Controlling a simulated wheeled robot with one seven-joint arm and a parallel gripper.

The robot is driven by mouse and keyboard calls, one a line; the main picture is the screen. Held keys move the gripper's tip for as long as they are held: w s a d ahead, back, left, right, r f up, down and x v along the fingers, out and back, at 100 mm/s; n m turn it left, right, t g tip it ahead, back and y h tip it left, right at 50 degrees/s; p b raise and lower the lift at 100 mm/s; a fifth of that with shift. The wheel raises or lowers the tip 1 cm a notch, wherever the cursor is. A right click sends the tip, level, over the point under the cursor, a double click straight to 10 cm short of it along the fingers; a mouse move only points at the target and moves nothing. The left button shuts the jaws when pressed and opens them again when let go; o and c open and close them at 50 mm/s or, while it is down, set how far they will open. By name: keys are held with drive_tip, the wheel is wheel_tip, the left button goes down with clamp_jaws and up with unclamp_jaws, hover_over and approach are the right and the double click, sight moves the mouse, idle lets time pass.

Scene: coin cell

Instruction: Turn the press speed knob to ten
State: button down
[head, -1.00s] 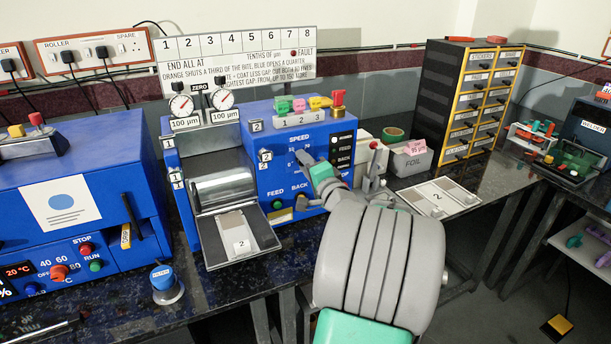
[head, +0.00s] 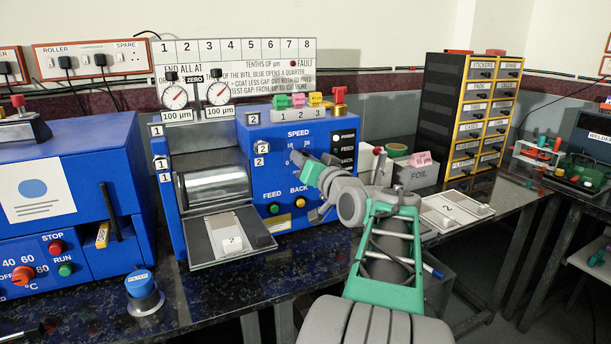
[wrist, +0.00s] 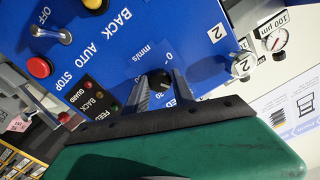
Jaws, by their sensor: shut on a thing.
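The blue press (head: 283,143) stands at the centre of the bench, with SPEED lettering at the top of its front panel. Its black speed knob (wrist: 155,80) shows in the wrist view, close to the mm/s marking and the numbers 0, 20 and 30. My gripper (wrist: 160,88) has a finger on each side of the knob and is shut on it. In the head view my gripper (head: 304,164) reaches the panel from the right and hides the knob. I cannot read which number the knob points at.
Green FEED (head: 274,209) and yellow BACK (head: 300,203) buttons sit below the knob, close under my gripper. A red STOP button (wrist: 39,67) and a metal toggle lever (wrist: 52,35) stick out of the panel. A FOIL box (head: 416,175) stands right of the press.

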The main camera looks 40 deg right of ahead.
drive_tip(key=shift+f+n+b, duration=0.15)
drive_tip(key=shift+n+b, duration=0.45)
drive_tip(key=shift+b, duration=0.1)
drive_tip(key=shift+n, duration=0.3)
drive_tip(key=c, duration=1.1)
unclamp_jaws()
drive_tip(key=shift+o, duration=0.2)
drive_tip(key=v, duration=0.7)
drive_tip(key=shift+s, duration=0.4)
drive_tip(key=shift+a, duration=0.15)
